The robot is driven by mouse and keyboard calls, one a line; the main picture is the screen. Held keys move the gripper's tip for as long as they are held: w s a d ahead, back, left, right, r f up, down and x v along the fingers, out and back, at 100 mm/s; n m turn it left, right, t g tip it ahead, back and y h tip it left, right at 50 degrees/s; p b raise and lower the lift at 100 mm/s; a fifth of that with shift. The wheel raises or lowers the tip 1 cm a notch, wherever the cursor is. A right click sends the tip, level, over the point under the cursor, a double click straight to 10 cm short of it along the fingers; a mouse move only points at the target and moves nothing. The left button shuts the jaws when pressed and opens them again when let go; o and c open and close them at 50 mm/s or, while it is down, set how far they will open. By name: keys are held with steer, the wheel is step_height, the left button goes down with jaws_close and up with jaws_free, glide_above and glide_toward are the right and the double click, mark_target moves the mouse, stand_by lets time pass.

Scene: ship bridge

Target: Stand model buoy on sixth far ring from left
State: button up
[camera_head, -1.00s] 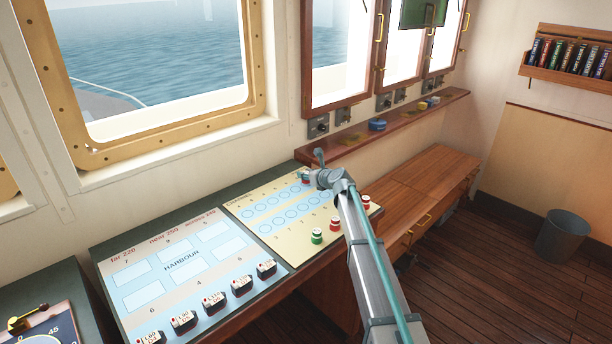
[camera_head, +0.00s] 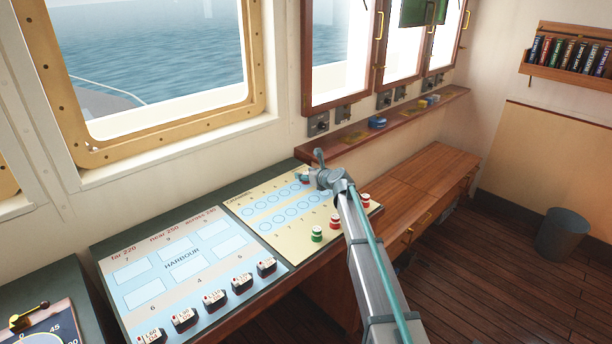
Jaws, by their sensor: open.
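The cream channel board (camera_head: 270,232) carries two rows of pale blue rings. Its far row (camera_head: 283,197) runs up to my gripper (camera_head: 307,180) at the right end. A green buoy (camera_head: 317,234) and two red buoys, one in the middle (camera_head: 335,221) and one at right (camera_head: 365,201), stand along the near edge.
The harbour board (camera_head: 183,262) lies to the left, with several dark labelled blocks (camera_head: 242,281) along its near edge. A wooden ledge (camera_head: 385,127) with small items runs under the windows. The brown bench top (camera_head: 425,175) to the right is clear.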

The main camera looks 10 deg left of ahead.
steer(key=b+v, duration=0.1)
steer(key=v, duration=0.9)
steer(key=shift+s+d+r+b, duration=0.15)
steer(key=shift+s+d+b, duration=0.1)
steer(key=shift+s+b, duration=0.1)
steer(key=shift+s+d+r, duration=0.25)
steer(key=shift+s+d, duration=0.15)
